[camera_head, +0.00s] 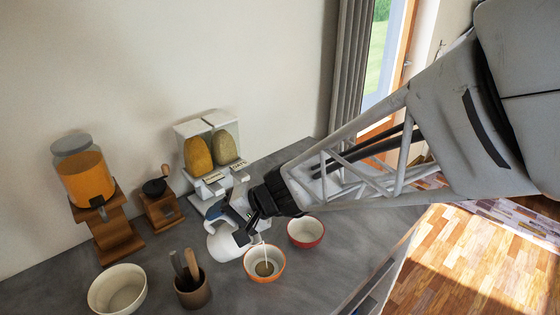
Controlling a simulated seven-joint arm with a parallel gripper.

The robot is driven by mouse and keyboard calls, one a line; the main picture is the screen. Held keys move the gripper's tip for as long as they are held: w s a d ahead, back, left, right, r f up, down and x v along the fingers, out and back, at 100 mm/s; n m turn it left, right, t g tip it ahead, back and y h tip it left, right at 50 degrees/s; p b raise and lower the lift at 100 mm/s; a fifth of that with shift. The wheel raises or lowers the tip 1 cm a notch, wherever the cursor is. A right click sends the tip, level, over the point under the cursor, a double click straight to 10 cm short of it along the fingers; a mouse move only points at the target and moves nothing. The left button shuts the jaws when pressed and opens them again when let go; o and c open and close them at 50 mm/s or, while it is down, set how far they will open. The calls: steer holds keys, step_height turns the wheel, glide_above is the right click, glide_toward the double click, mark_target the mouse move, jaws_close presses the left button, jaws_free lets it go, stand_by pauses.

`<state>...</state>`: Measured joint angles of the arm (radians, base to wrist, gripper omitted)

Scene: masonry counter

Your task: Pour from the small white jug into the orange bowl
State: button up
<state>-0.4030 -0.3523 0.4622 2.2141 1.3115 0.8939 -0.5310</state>
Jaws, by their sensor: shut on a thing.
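The small white jug (223,243) is in the middle of the camera_head view, tilted above the counter. My gripper (248,217) is shut on it at its right side; the fingers are partly hidden by the jug and my dark wrist. The orange bowl (249,270) stands on the counter just below and right of the jug. A thin pale stream (264,246) runs down into this bowl, and a small brownish patch shows at its bottom. The jug's spout is too small to make out clearly.
A red bowl (320,233) stands right of the orange bowl. A cream bowl (92,299) and a utensil cup (194,295) are at left. A twin dispenser (190,130), a grinder (161,208) and a juice dispenser (82,172) stand behind. The counter (320,285) is clear at front right.

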steer(key=shift+d+f+y+b, duration=0.1)
steer(key=shift+d+y+b, duration=0.15)
steer(key=shift+y+b, duration=0.35)
stand_by(2.7)
steer(key=shift+a+h, duration=0.7)
steer(key=shift+h, duration=0.6)
steer(key=shift+a+f+h, duration=0.5)
steer(key=shift+a+h, duration=0.05)
steer(key=shift+h, duration=0.25)
steer(key=shift+a+h, duration=0.3)
steer(key=shift+a, duration=0.2)
